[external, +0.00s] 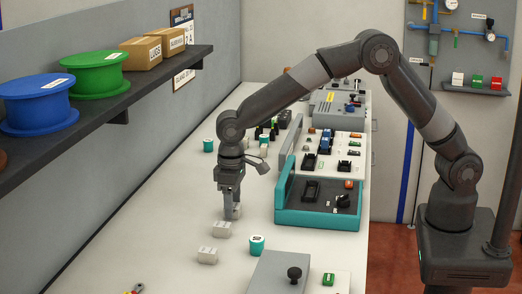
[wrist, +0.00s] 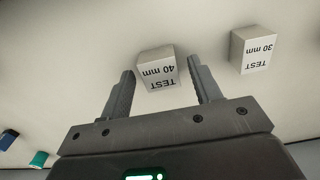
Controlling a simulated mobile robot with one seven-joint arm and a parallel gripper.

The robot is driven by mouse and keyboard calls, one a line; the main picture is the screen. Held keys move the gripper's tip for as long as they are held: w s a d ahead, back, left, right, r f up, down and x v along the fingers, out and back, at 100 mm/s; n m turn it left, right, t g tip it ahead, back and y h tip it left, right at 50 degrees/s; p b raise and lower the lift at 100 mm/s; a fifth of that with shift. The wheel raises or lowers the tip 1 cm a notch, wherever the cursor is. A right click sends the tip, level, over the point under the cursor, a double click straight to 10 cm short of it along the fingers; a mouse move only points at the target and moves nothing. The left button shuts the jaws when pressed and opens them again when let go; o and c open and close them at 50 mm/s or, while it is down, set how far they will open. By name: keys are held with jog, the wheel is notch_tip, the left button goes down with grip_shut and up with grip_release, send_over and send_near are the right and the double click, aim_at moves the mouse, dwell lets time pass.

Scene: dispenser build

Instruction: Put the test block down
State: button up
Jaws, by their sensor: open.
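A light grey test block labelled "TEST 40 mm" (wrist: 157,66) sits on the white bench between the two fingers of my gripper (wrist: 161,72) in the wrist view. The fingers are apart, with a gap showing on both sides of the block. In the external view my gripper (external: 232,212) points straight down, low over the bench, with a light block (external: 237,212) at its fingertips. A second block labelled "TEST 30 mm" (wrist: 253,51) stands to the right in the wrist view.
Two more light blocks, a nearer one (external: 207,256) and a middle one (external: 222,229), stand in front of my gripper. A teal cap (external: 257,245) is close by. A teal-walled tray (external: 318,219) stands to the right. The bench to the left is clear below the shelf (external: 120,95).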

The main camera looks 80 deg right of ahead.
jog(key=shift+r, duration=0.1)
notch_tip(320, 180, up, 11)
jog(key=s+d+r+t, duration=0.1)
jog(key=s+d+r, duration=0.5)
jog(key=s+r, duration=0.15)
jog(key=s+d+r+t, duration=0.2)
jog(key=s+d+r, duration=0.3)
jog(key=s, duration=0.4)
jog(key=s+d+f+t, duration=0.1)
jog(key=s+d+f, duration=0.1)
jog(key=s, duration=0.8)
jog(key=s+d+f+t, duration=0.1)
jog(key=s+d, duration=0.4)
jog(key=s, duration=0.5)
jog(key=shift+s+f+t, duration=0.2)
jog(key=shift+f+t, duration=0.1)
jog(key=shift+f, duration=0.2)
dwell(3.3)
